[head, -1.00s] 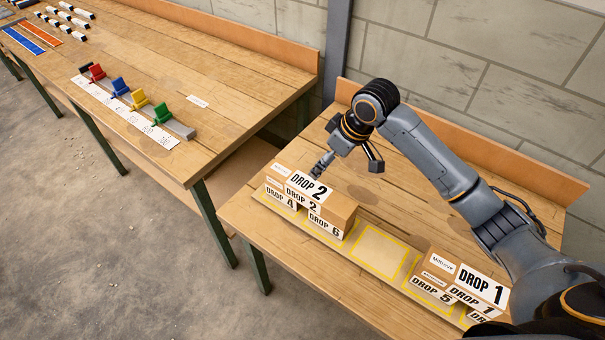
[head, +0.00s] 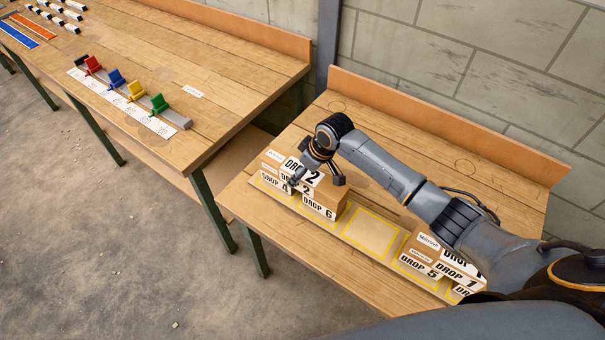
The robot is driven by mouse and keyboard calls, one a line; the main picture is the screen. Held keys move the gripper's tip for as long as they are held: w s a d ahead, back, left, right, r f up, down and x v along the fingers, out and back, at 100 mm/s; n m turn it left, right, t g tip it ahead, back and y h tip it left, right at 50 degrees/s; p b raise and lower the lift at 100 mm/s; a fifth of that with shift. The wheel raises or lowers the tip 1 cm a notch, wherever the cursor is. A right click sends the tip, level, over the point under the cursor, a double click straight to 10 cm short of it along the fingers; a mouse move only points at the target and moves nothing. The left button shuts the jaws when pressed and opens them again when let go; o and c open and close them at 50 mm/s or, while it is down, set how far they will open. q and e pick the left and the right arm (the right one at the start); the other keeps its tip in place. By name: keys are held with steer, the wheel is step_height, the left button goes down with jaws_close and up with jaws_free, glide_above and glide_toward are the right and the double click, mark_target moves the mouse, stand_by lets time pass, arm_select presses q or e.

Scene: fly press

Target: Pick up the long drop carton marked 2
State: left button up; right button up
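The long drop carton marked 2 (head: 314,177) is a brown box with a white "DROP 2" label, lying on top of the stack on the near table. Part of its label and top is hidden by my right gripper (head: 316,180). The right gripper points down over this carton with its fingers apart, one in front of the label face and one toward the back. I cannot tell whether the fingers touch the carton. My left gripper is not in view.
Cartons marked DROP 4 (head: 272,184) and DROP 6 (head: 318,208) lie beneath. Another stack with DROP 5 (head: 418,262) and DROP 1 (head: 455,272) stands to the right, under my forearm. An empty yellow-outlined space (head: 372,233) lies between the stacks.

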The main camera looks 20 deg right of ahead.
steer(key=shift+f, duration=0.15)
steer(key=c, duration=1.7)
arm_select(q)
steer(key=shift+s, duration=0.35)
arm_select(e)
steer(key=shift+w, duration=0.1)
steer(key=shift+c, duration=0.3)
steer(key=shift+r, duration=0.2)
